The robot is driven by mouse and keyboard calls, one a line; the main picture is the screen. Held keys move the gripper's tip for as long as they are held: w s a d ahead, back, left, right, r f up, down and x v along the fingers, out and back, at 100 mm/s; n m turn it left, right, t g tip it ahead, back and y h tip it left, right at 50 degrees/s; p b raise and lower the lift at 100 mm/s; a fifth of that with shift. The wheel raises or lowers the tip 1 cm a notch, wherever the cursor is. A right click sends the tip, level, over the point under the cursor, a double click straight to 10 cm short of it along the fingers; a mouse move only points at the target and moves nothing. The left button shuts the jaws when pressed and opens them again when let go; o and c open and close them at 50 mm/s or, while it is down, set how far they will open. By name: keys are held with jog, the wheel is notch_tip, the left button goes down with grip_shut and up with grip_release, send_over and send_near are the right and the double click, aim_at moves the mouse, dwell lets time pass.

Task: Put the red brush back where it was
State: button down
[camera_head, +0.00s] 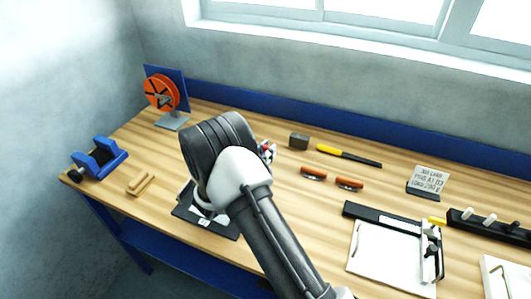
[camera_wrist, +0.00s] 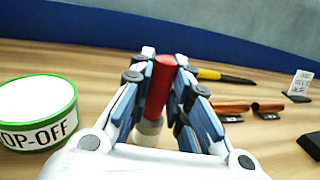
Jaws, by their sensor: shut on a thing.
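My gripper (camera_wrist: 166,62) is shut on the red brush (camera_wrist: 160,90), whose red cylindrical handle stands between the fingers in the wrist view. A pale, rounded part shows below the red. Whether its lower end touches the table cannot be told. In the head view my arm hides most of the gripper, and only a small red, white and dark patch shows beside the wrist. No marked place for the brush can be made out.
A green-rimmed round container (camera_wrist: 38,88) reading "OP-OFF" stands left. Two orange-red handled pieces (camera_head: 314,173) (camera_head: 349,184), a dark block (camera_head: 299,141) and a yellow-handled tool (camera_head: 345,154) lie right. A small sign (camera_head: 429,179) stands farther right. Bare wood lies between.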

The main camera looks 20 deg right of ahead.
jog(key=shift+f, duration=0.25)
jog(key=c, duration=1.5)
grip_release()
jog(key=shift+r, duration=0.1)
